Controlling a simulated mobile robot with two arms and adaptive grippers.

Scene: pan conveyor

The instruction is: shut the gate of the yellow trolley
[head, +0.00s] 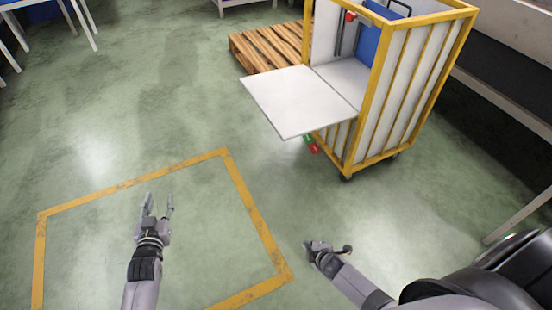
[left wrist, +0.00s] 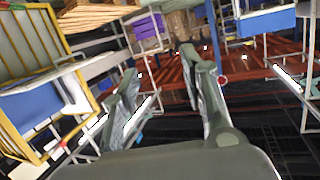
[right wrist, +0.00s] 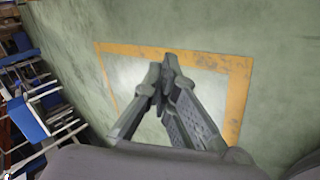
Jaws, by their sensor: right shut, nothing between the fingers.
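The yellow trolley (head: 409,90) stands at the upper right in the head view, a yellow frame with white panels. Its gate (head: 300,100) is a white panel hanging open, sticking out roughly level toward the left. A red latch piece (head: 350,17) shows on the trolley's upper part, and red and green pieces (head: 311,143) show under the gate. My left gripper (head: 158,203) is open and empty over the floor, lower left of the gate; its spread fingers show in the left wrist view (left wrist: 160,85). My right gripper (head: 312,246) is shut and empty, below the gate, and points at floor in the right wrist view (right wrist: 168,75).
A yellow floor marking (head: 247,200) outlines a square under my left gripper. A wooden pallet (head: 268,47) lies behind the gate. A grey bench or rail (head: 505,95) runs along the right. White table legs (head: 82,22) stand at the upper left. The floor before the trolley is clear.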

